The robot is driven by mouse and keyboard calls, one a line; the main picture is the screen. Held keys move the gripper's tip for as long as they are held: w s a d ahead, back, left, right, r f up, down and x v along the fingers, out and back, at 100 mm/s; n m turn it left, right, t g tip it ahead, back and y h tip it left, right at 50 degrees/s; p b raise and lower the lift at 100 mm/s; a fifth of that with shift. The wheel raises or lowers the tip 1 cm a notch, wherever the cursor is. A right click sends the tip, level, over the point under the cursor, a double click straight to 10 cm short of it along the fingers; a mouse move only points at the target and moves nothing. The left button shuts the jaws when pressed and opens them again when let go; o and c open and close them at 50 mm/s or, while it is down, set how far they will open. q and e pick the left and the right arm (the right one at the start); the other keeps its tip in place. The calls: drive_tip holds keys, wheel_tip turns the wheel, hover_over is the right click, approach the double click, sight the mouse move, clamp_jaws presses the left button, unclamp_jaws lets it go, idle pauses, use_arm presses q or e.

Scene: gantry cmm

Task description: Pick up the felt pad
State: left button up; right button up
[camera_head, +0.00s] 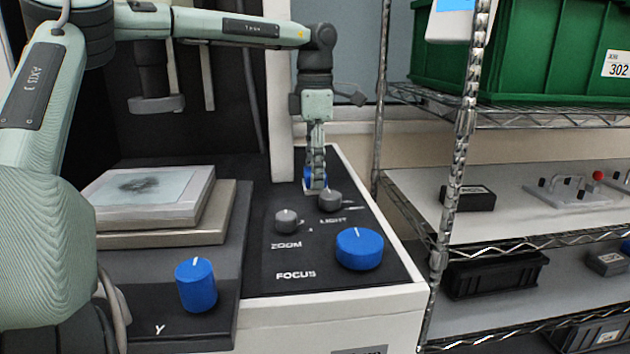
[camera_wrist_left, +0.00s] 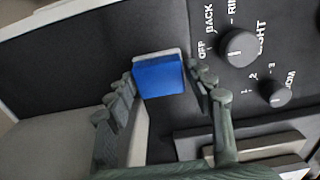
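The felt pad (camera_wrist_left: 160,75) appears as a small blue block with a pale edge on the black control panel. In the head view, part of the pad (camera_head: 308,181) shows behind my left gripper (camera_head: 316,186), which points down at the panel's back end. In the left wrist view, the fingers of my left gripper (camera_wrist_left: 162,80) stand on either side of the pad, with narrow gaps beside it. The gripper looks open. Its fingertips are low, near the panel surface. My right gripper is not in view.
The grey light knob (camera_head: 330,201) stands close to my left gripper. The zoom knob (camera_head: 286,221) and blue focus knob (camera_head: 359,249) are nearer. A stage with stacked plates (camera_head: 210,224) lies left. A wire shelf post (camera_head: 452,180) stands right.

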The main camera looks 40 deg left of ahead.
use_arm(q)
drive_tip(key=c, duration=0.7)
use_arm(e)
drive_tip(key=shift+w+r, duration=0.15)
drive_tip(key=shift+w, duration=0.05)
use_arm(q)
drive_tip(key=shift+r, duration=0.5)
wheel_tip(320, 180, up, 6)
drive_tip(key=shift+r, duration=0.25)
drive_tip(key=s+d+b, duration=0.3)
drive_tip(key=s+d, duration=0.8)
drive_tip(key=d, duration=0.3)
drive_tip(key=shift+s+f+b, duration=0.15)
drive_tip(key=shift+f+b, duration=0.05)
drive_tip(key=shift+b, duration=0.1)
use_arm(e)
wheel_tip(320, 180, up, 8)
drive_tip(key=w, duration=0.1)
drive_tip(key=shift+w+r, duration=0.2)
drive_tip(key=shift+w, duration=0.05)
